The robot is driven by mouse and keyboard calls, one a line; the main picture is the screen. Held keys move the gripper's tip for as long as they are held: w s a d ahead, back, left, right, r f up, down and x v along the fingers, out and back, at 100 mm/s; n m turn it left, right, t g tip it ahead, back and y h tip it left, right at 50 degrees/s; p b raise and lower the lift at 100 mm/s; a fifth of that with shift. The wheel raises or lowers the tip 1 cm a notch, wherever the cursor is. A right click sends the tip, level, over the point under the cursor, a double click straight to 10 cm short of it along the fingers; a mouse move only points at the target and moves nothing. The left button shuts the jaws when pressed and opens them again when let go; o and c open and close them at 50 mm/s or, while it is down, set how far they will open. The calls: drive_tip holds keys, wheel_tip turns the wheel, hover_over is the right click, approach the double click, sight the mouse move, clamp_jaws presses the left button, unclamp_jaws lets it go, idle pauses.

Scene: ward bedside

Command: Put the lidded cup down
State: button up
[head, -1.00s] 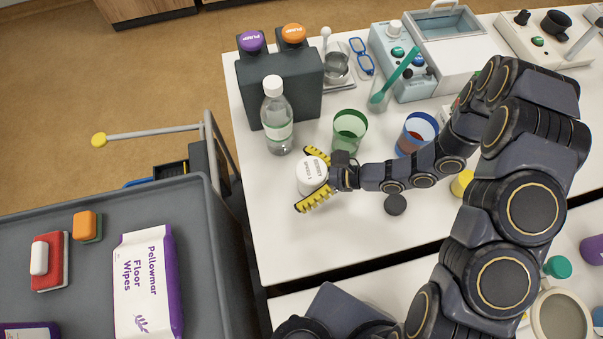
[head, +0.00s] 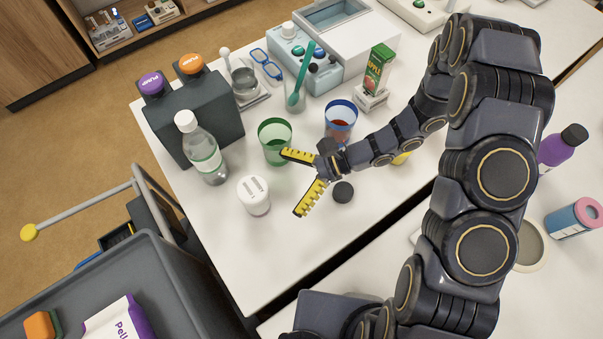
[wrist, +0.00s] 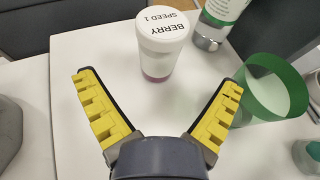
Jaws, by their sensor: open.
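The lidded cup (head: 254,196) stands upright on the white table (head: 222,259), near its left edge. In the wrist view the lidded cup (wrist: 163,45) has a white lid marked "BERRY SPEED 1" and a reddish band near its base. My gripper (head: 300,183) is open and empty, to the right of the cup and apart from it. In the wrist view the yellow ridged fingers of my gripper (wrist: 160,100) are spread wide, with the cup standing beyond the tips.
A green tumbler (head: 275,142) stands close behind my gripper, with a clear bottle (head: 203,152) behind the cup. A blue-rimmed tumbler (head: 340,122) and a dark round cap (head: 343,192) are near my wrist. The tabletop in front of the cup is clear.

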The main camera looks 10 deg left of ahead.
drive_tip(key=shift+v, duration=1.45)
drive_tip(key=s+d+r+n+t+h, duration=0.2)
drive_tip(key=s+d+r+n+h, duration=0.4)
drive_tip(key=r, duration=0.3)
drive_tip(key=s+d+r+n+t+h, duration=0.1)
drive_tip(key=s+d+r+n+h, duration=0.6)
drive_tip(key=s+d+r, duration=0.1)
drive_tip(key=shift+d+r+t, duration=0.4)
drive_tip(key=shift+d+r, duration=0.1)
drive_tip(key=shift+r, duration=0.45)
